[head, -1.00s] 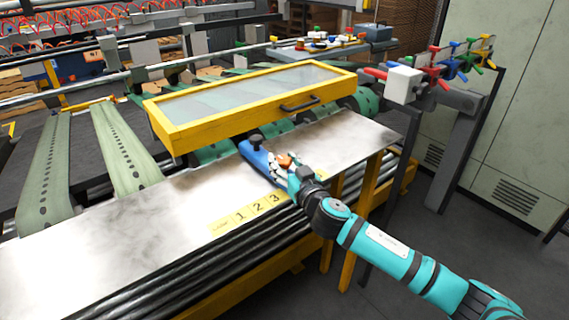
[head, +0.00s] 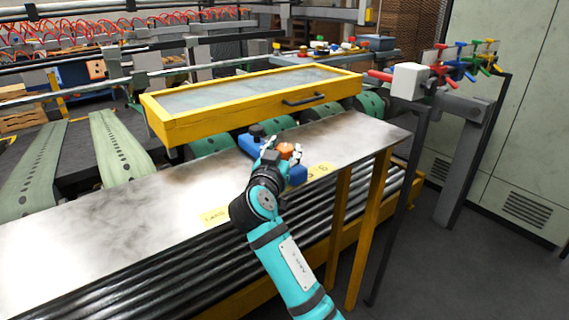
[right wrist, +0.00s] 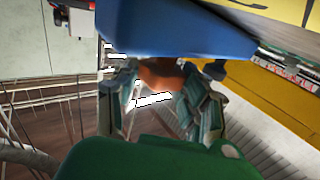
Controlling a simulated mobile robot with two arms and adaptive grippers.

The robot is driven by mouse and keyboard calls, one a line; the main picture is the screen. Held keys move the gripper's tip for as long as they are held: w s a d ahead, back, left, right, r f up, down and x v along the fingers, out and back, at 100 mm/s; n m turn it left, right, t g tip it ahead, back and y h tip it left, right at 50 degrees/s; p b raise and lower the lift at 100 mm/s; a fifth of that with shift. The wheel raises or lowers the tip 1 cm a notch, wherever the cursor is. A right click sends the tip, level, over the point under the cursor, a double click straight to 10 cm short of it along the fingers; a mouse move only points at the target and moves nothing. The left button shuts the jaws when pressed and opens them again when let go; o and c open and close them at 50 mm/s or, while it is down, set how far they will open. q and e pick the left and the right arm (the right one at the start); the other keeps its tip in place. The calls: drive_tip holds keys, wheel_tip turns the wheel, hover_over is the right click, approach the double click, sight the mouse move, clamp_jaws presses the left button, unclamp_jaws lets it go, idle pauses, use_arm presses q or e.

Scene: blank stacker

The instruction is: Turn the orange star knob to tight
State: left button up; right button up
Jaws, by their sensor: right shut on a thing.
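The orange star knob (head: 286,149) sits on a blue block (head: 249,144) on the metal plate. A dark knob (head: 257,131) stands at the block's far left end. My right gripper (head: 277,148) is at the orange knob from the near left, its fingers closed around it. In the right wrist view the orange knob (right wrist: 160,74) shows between the fingers of my gripper (right wrist: 155,90), right against the blue block (right wrist: 175,30). The fingers hide part of the knob, and no tight mark can be made out. My left gripper is out of view.
A yellow-framed clear cover (head: 250,95) with a black handle stands just behind the block. The metal plate (head: 110,215) is bare to the left. Black rollers (head: 190,265) run below.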

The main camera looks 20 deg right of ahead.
sight(283, 149)
drive_tip(key=shift+m+h+b, duration=0.3)
drive_tip(key=shift+h+b, duration=0.05)
drive_tip(key=shift+h, duration=0.05)
drive_tip(key=shift+r+g, duration=0.1)
drive_tip(key=shift+g, duration=0.2)
drive_tip(key=o, duration=1.2)
wheel_tip(283, 149, up, 9)
drive_tip(key=shift+a+f, duration=0.1)
drive_tip(key=shift+f, duration=0.05)
drive_tip(key=shift+r, duration=0.6)
